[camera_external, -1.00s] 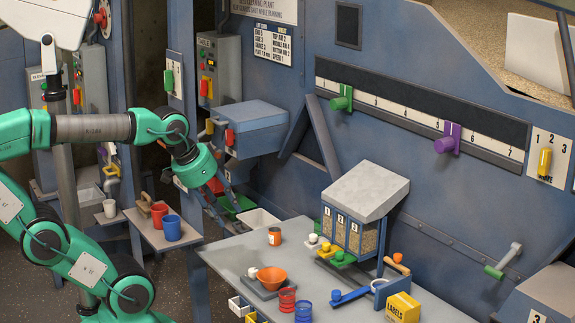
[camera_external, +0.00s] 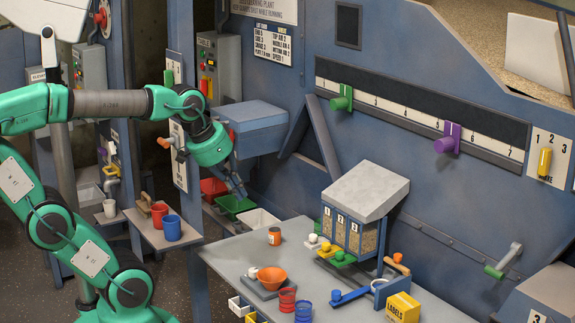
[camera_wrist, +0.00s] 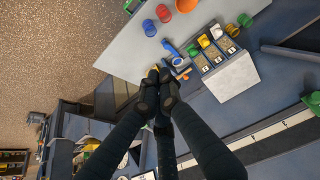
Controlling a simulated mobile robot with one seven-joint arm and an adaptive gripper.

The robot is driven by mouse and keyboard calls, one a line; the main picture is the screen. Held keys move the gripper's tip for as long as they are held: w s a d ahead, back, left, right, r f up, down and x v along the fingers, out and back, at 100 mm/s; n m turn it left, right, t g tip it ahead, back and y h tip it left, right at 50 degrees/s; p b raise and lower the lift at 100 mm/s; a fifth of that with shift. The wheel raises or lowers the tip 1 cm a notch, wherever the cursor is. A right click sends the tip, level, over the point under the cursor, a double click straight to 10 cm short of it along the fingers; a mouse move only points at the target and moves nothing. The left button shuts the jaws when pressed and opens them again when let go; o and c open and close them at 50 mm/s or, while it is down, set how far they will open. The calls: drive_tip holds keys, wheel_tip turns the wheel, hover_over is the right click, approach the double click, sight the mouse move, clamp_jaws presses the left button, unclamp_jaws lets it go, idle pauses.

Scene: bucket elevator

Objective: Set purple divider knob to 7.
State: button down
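The purple divider knob (camera_external: 447,138) sits on the long slotted rail on the blue wall in the external view, just right of the 5 on the white number strip (camera_external: 478,142). The 7 is at the strip's right end. The purple knob does not show in the wrist view. My gripper (camera_external: 238,188) hangs well to the left of the knob, lower down, in front of the wall bins and touching nothing that I can see. In the wrist view, the fingertips (camera_wrist: 157,84) are close together with nothing visible between them.
A green knob (camera_external: 342,98) sits further left on the same rail; it shows in the wrist view (camera_wrist: 313,100). A table (camera_external: 225,250) with a hopper box (camera_external: 366,190), cups and an orange bowl (camera_external: 272,277) stands below. A blue box (camera_external: 250,117) juts from the wall near my arm.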

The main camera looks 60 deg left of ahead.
sight(445, 145)
drive_tip(key=w+d+r+h+p, duration=0.1)
drive_tip(key=w+r+p, duration=0.3)
drive_tip(key=w, duration=0.5)
drive_tip(key=w+d+r+p, duration=0.1)
drive_tip(key=w+r+p, duration=0.1)
drive_tip(key=w+r, duration=0.55)
drive_tip(key=w+d+r+h+p, duration=0.1)
drive_tip(key=w+r+p, duration=0.3)
drive_tip(key=w, duration=0.6)
drive_tip(key=w+d+r+m+g+h+p, duration=0.1)
drive_tip(key=w+p, duration=0.8)
drive_tip(key=w, duration=1.9)
drive_tip(key=shift+d+r+h, duration=0.15)
drive_tip(key=shift+r+h, duration=0.3)
drive_tip(key=shift+h, duration=0.45)
drive_tip(key=shift+f, duration=0.15)
drive_tip(key=w+d+f, duration=0.1)
drive_tip(key=d+f, duration=0.1)
drive_tip(key=f, duration=0.1)
drive_tip(key=w+d+f+p, duration=0.1)
drive_tip(key=d+f, duration=0.2)
drive_tip(key=w+d+f, duration=0.1)
drive_tip(key=d+f, duration=0.2)
drive_tip(key=shift+w, duration=0.15)
